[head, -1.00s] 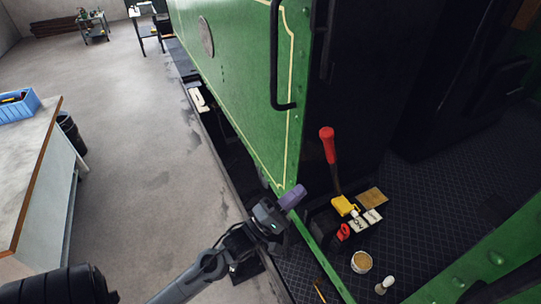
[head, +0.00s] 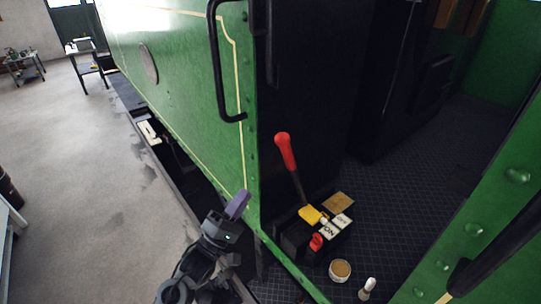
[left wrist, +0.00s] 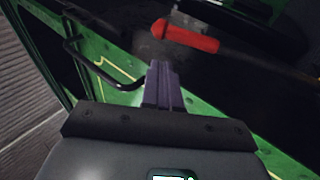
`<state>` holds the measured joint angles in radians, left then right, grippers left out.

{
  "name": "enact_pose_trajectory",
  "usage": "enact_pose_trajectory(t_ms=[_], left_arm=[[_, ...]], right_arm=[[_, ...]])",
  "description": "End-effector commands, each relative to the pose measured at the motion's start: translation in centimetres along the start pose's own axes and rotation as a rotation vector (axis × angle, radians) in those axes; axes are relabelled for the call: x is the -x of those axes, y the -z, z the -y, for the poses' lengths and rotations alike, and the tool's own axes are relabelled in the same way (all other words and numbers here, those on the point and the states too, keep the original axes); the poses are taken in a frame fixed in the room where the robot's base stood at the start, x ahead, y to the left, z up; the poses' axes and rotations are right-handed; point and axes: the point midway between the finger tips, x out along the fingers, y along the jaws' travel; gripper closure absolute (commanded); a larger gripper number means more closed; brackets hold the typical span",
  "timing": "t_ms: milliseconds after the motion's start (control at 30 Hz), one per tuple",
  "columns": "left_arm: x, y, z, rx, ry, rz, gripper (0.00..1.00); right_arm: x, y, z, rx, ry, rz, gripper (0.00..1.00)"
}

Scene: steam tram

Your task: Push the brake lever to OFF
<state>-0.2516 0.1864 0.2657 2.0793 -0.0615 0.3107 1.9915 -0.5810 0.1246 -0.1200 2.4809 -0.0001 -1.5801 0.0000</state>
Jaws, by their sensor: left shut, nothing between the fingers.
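The brake lever (head: 287,158) has a red grip on a dark rod and leans up and to the left from its black base (head: 293,238). A yellow block (head: 312,215) sits at its foot, beside white label plates (head: 330,230), one reading ON. The red grip also shows in the left wrist view (left wrist: 185,36), beyond the fingers. My left gripper (head: 238,204) is shut and empty, with purple fingers. It is outside the green side panel, left of and below the red grip, apart from it. My right gripper is not in view.
A black handrail (head: 218,75) runs down the green tram side (head: 180,90). A green beam (head: 470,225) crosses the lower right. A small tin (head: 340,270) and a pale-topped item (head: 367,288) stand on the dark patterned floor near the lever.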

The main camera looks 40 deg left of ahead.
Motion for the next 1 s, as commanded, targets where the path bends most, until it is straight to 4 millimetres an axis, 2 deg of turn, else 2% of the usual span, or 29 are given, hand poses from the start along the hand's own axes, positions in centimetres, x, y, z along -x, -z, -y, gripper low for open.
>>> enact_pose_trajectory(t_ms=[233, 700, 1000], left_arm=[[-2.6, 0.0, -0.2, -0.001, -0.003, 0.0, 1.0], [-11.0, 0.0, -0.3, -0.001, -0.001, 0.0, 1.0], [-13.5, 0.0, -0.1, -0.001, 0.0, 0.0, 1.0]], right_arm=[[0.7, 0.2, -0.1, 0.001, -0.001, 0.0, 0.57], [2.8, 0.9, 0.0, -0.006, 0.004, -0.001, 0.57], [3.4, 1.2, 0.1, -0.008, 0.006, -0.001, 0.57]])
